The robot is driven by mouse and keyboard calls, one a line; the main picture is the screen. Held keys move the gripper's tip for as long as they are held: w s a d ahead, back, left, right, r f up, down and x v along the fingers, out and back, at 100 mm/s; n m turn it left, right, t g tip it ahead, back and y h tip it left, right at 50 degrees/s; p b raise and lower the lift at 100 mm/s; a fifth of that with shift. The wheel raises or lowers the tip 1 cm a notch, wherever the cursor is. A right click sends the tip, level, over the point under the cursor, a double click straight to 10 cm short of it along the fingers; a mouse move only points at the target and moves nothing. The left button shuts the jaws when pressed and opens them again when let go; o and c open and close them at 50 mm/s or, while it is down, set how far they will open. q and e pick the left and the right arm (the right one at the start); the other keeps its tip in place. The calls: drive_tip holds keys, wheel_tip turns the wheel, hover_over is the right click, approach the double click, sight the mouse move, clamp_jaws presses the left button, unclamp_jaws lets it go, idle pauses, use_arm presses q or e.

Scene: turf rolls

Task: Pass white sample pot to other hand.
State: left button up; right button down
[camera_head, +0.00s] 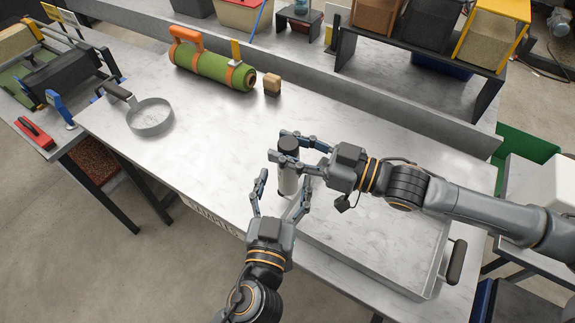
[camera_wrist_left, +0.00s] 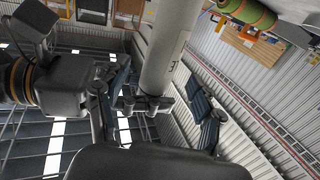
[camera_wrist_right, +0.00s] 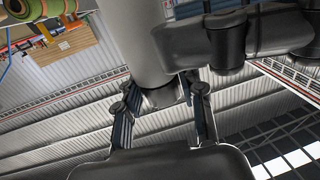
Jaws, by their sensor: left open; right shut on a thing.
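The white sample pot (camera_head: 288,182) is a pale upright cylinder with a dark lid (camera_head: 289,143), held above the table's front part. My right gripper (camera_head: 280,148) comes in from the right and is shut on the pot's upper part. My left gripper (camera_head: 284,184) is below it, open, with one finger on each side of the pot's lower part. In the left wrist view the pot (camera_wrist_left: 168,50) rises between the spread fingers. In the right wrist view the pot (camera_wrist_right: 137,38) fills the upper middle; part of its far side is hidden.
A large metal tray (camera_head: 440,262) lies under my right arm. The table's middle left is clear.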

sight(286, 174)
use_arm(q)
drive_tip(key=x, duration=0.4)
drive_tip(key=shift+w+d, duration=0.1)
drive_tip(key=shift+w, duration=0.3)
drive_tip(key=c, duration=1.3)
drive_tip(key=shift+c, duration=0.2)
use_arm(e)
drive_tip(key=c, duration=0.7)
unclamp_jaws()
drive_tip(key=shift+c, duration=0.2)
drive_tip(key=shift+s+d, duration=0.1)
